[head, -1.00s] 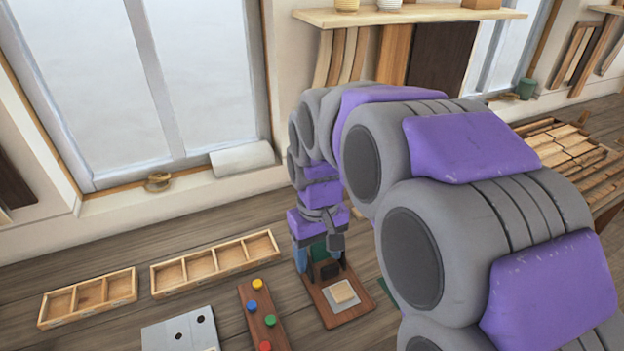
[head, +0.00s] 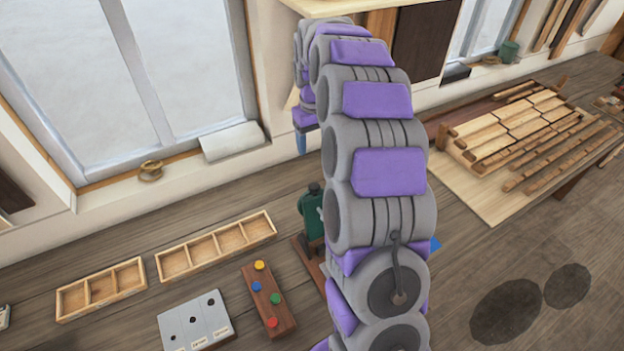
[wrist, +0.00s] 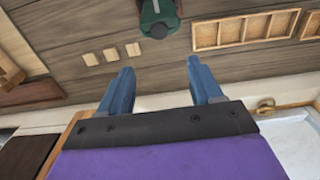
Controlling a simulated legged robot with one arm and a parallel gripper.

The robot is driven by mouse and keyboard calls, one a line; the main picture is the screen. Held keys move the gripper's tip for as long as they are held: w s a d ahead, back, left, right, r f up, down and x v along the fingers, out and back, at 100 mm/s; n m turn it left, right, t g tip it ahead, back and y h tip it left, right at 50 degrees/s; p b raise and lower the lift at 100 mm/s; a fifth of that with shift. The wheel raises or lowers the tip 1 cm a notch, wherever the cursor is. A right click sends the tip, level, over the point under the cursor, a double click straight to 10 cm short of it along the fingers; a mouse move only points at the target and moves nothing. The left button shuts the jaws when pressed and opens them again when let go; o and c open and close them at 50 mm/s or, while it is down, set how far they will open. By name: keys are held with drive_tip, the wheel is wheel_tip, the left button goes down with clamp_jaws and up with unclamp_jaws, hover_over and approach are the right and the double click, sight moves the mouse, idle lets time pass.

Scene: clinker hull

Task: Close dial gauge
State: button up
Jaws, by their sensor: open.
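A green device with a black top, which I take to be the dial gauge (head: 313,218), stands upright on a brown wooden base (head: 303,248). My arm hides its right side and most of the base, so I cannot tell whether it is closed. It also shows at the top edge of the wrist view (wrist: 157,14), partly cut off. My gripper (wrist: 160,70) is open, with its two blue fingers apart and nothing between them. In the head view one blue finger (head: 301,143) shows above and behind the gauge, not touching it.
Left of the gauge are a wooden strip with coloured knobs (head: 281,318), a grey plate with holes (head: 195,322) and two divided trays (head: 220,262) (head: 105,305). A shelf (head: 320,8) hangs close above my arm. A table with wooden strips (head: 490,200) stands at right.

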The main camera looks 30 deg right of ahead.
sight(314, 186)
wheel_tip(314, 186, down, 17)
drive_tip(key=shift+d+r+p, duration=0.1)
drive_tip(key=shift+r+p, duration=0.1)
drive_tip(key=shift+p, duration=0.95)
drive_tip(key=shift+c, duration=0.2)
clamp_jaws()
